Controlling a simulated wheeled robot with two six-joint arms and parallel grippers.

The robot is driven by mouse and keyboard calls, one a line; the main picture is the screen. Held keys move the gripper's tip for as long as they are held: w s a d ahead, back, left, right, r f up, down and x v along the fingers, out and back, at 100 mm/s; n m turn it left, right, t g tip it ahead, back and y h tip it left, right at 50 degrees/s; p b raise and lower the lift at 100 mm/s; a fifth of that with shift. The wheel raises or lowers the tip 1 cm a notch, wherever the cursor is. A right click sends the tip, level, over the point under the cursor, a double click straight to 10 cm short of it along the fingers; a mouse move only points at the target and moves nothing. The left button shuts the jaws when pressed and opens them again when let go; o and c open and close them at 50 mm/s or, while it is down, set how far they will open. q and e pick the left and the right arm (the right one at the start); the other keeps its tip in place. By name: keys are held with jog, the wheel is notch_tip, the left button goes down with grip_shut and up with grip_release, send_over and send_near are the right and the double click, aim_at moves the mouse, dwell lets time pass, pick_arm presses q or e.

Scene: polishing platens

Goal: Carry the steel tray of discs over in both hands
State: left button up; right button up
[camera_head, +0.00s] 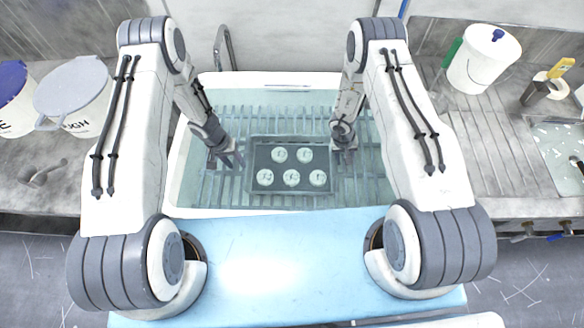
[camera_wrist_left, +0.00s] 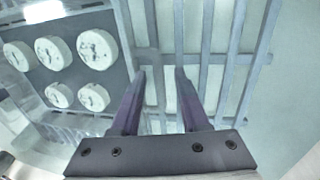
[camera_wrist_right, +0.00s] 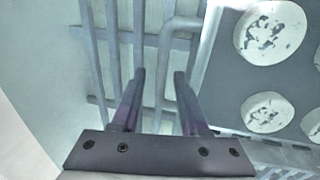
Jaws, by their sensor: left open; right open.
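The steel tray (camera_head: 291,198) of several white speckled discs (camera_head: 291,177) lies on the slatted rack in the sink, between my two grippers. It also shows at the left of the left wrist view (camera_wrist_left: 72,76) and at the right of the right wrist view (camera_wrist_right: 216,92). My left gripper (camera_head: 231,160) is open and empty, a little left of the tray and apart from it. My right gripper (camera_head: 344,152) is open by the tray's right end. A grey bar of a handle (camera_wrist_right: 166,50) appears beyond its fingers (camera_wrist_right: 160,74).
The slatted rack (camera_head: 372,190) fills the pale basin (camera_head: 180,190). White tubs (camera_head: 75,95) stand on the left counter. A white bucket (camera_head: 483,62) and a yellow-handled tool (camera_head: 560,68) are on the right counter. A tap (camera_head: 223,48) stands behind the basin.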

jog(key=shift+r, duration=0.2)
pick_arm(q)
jog(key=r, duration=0.2)
jog(key=a+r, duration=0.1)
jog(key=r, duration=0.2)
jog(key=shift+r, duration=0.25)
pick_arm(e)
notch_tip(320, 180, up, 11)
jog(key=a, duration=0.2)
jog(key=shift+a+r, duration=0.2)
jog(key=shift+w, duration=0.15)
